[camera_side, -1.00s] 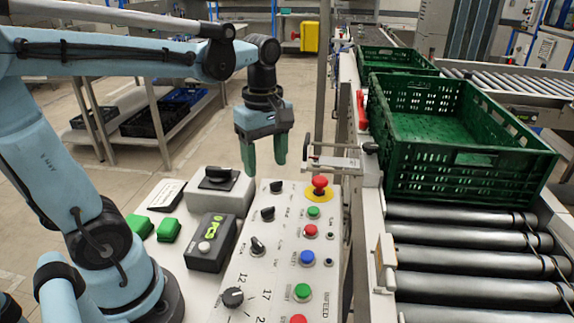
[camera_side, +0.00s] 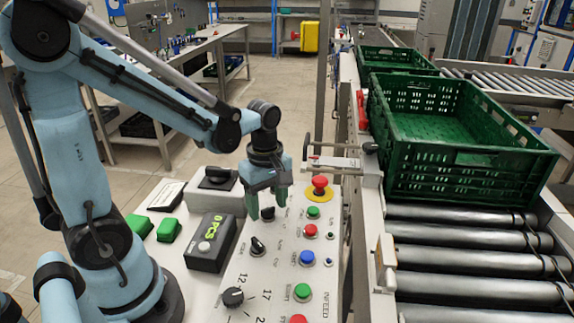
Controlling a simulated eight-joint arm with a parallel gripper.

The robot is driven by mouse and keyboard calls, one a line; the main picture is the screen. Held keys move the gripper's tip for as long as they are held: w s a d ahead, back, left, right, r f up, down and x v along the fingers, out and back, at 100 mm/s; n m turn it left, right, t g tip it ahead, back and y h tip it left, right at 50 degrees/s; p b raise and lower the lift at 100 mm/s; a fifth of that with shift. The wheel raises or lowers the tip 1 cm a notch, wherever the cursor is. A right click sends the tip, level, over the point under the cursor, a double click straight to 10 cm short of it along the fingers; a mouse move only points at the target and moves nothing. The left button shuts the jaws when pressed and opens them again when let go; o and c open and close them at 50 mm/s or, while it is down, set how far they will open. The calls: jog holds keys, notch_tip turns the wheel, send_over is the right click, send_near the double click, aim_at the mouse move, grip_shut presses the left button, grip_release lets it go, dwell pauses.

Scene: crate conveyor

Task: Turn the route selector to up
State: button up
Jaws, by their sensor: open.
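The white control panel (camera_side: 262,272) carries several black knobs; their labels are too small for me to tell which is the route selector. My gripper (camera_side: 267,210) is open, pointing down low over the upper part of the panel. A small black knob (camera_side: 267,213) shows between its two green fingertips; I cannot tell whether they touch it. Another black knob just behind is hidden by the gripper. A lower knob (camera_side: 258,246) with a white pointer mark and a large dial (camera_side: 232,297) are nearer the camera. A black rotary switch (camera_side: 217,177) sits on a grey box behind left.
A red emergency button (camera_side: 319,186) and several coloured push buttons line the panel's right side. A green crate (camera_side: 455,158) rests on the roller conveyor (camera_side: 470,255) at right.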

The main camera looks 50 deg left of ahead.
jog(key=shift+f, duration=0.15)
jog(key=c, duration=1)
jog(key=shift+c, duration=0.2)
jog(key=shift+m, duration=0.4)
jog(key=m, duration=0.3)
jog(key=shift+m, duration=0.4)
jog(key=m, duration=0.9)
jog(key=shift+m, duration=2)
